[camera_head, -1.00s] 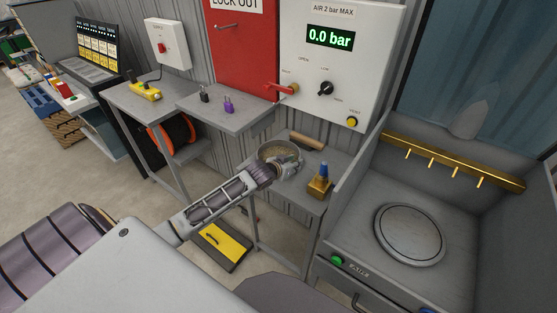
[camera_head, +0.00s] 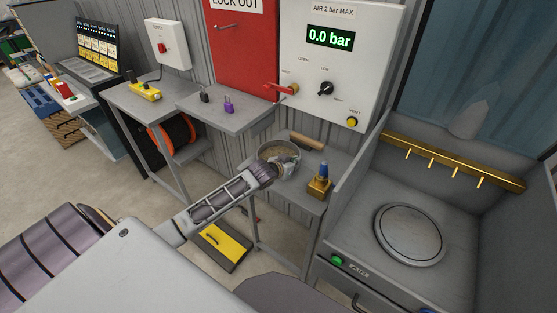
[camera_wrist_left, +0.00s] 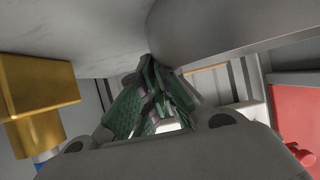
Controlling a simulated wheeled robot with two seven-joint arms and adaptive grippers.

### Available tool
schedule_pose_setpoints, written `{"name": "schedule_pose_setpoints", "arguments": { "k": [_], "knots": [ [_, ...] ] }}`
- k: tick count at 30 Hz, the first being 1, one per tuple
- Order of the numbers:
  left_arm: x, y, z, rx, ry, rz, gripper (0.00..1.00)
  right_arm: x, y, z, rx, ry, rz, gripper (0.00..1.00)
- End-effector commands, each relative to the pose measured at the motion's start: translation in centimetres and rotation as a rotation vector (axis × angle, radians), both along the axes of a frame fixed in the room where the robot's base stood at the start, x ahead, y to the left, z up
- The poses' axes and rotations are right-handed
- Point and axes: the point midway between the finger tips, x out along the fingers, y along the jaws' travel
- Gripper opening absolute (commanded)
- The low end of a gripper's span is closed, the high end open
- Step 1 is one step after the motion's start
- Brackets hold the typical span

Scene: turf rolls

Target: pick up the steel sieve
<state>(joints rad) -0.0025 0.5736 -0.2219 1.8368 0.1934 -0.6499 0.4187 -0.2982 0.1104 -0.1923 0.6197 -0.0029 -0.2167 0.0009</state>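The steel sieve (camera_head: 277,153) is a round, shallow pan with a tan mesh inside. It sits on the small grey table in the head view. My left gripper (camera_head: 287,163) is at its near side, overlapping the rim. In the left wrist view, the sieve's grey curved wall (camera_wrist_left: 225,30) fills the upper right. The green-padded fingers (camera_wrist_left: 152,70) converge with their tips together at the wall's edge. The left gripper looks shut on the rim; the exact contact is partly hidden. My right gripper is not in view.
A brass block with a blue top (camera_head: 320,181) stands close right of the sieve, also in the left wrist view (camera_wrist_left: 38,95). A wooden roller (camera_head: 307,141) lies behind the sieve. A hot-plate bench (camera_head: 345,215) with raised walls is to the right.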

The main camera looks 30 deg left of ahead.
Motion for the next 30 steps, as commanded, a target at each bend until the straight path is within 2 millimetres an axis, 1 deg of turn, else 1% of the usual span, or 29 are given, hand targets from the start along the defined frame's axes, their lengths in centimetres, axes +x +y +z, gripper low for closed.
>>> {"name": "schedule_pose_setpoints", "arguments": {
  "k": [5,13,17,23,30],
  "knots": [
    [0.0,0.0,0.0,0.0,0.0,0.0,0.0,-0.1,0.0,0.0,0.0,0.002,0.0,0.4],
    [0.1,0.0,0.2,0.001,-0.003,0.0,0.0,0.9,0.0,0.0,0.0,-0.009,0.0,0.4],
    [0.1,0.0,0.6,0.001,-0.004,0.0,0.0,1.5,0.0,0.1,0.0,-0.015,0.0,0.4],
    [0.1,0.0,2.4,0.0,-0.005,-0.001,0.0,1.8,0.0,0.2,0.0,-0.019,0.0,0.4],
    [0.1,0.1,5.9,0.003,-0.006,-0.001,0.0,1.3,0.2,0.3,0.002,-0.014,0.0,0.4]
  ]
}}
